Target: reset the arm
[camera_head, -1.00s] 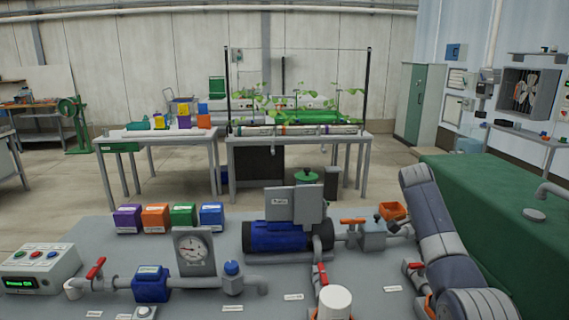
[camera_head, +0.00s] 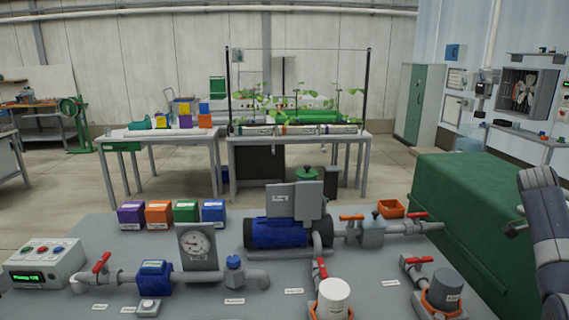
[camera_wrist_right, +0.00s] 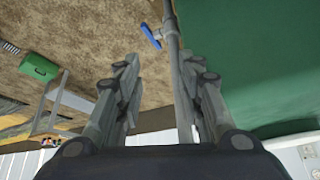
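My right arm (camera_head: 547,235) shows at the right edge of the head view, clear of the grey skid top (camera_head: 200,307). My left gripper and arm are not in view.
The skid carries a blue pump (camera_head: 278,233), a gauge (camera_head: 197,243), red-handled valves, a white-capped canister (camera_head: 334,298) and a dark-capped canister (camera_head: 445,289). A green-covered block (camera_head: 470,205) stands between the skid and my right arm.

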